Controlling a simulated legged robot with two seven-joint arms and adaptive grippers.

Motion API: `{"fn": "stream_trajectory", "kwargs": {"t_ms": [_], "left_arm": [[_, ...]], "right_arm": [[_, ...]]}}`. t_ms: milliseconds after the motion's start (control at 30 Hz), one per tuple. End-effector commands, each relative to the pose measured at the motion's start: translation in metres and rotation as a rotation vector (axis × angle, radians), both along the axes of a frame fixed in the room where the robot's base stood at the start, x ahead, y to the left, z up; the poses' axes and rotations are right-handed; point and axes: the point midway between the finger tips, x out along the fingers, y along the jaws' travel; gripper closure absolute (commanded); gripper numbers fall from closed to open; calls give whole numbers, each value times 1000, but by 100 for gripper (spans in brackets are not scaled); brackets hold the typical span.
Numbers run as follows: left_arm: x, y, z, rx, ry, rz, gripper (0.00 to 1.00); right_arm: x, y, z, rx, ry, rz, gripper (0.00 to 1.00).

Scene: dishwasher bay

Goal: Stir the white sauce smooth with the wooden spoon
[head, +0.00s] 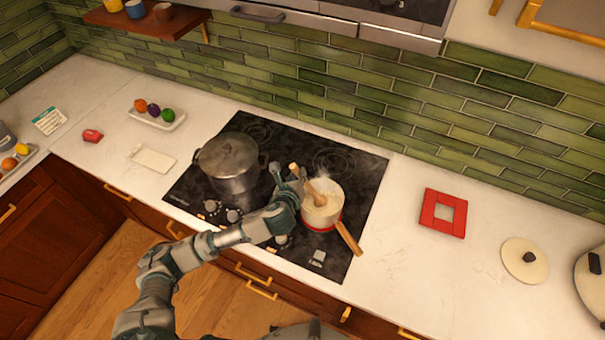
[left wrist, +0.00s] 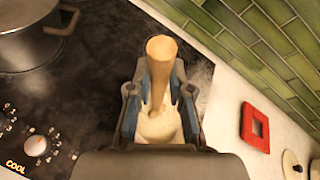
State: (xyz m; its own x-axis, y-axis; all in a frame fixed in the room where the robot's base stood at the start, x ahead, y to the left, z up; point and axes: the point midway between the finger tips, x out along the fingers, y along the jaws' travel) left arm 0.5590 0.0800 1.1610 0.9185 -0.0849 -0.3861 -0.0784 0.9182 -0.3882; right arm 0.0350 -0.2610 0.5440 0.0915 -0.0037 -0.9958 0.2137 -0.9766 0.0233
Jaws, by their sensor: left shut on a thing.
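A small cream saucepan (head: 323,214) with a red base and a wooden handle (head: 348,238) stands on the right front part of the black cooktop (head: 235,265). White sauce (head: 325,190) fills it and steam rises. My left gripper (head: 292,180) is at the pan's left rim, shut on the wooden spoon (head: 295,170). In the left wrist view the spoon (left wrist: 161,60) stands between the two fingers (left wrist: 160,95), its lower end towards the white sauce (left wrist: 158,128). The spoon's tip is hidden in the sauce. My right gripper is not in view.
A large lidded steel pot (head: 228,163) stands left of the saucepan, close to my left forearm. A red square trivet (head: 430,220) and a cream lid (head: 524,260) lie on the right counter. A white tray with fruit (head: 157,119) is at the left. Counter between cooktop and trivet is clear.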

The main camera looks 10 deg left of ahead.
Motion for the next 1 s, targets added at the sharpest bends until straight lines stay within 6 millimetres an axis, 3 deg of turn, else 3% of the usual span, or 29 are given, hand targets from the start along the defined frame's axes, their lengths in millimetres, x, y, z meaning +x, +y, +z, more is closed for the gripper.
{"fn": "stream_trajectory", "kwargs": {"t_ms": [467,1000], "left_arm": [[-3,-2,2,4,-1,0,100],[-7,19,43,1,-2,0,100]], "right_arm": [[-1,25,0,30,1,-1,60],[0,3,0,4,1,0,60]]}}
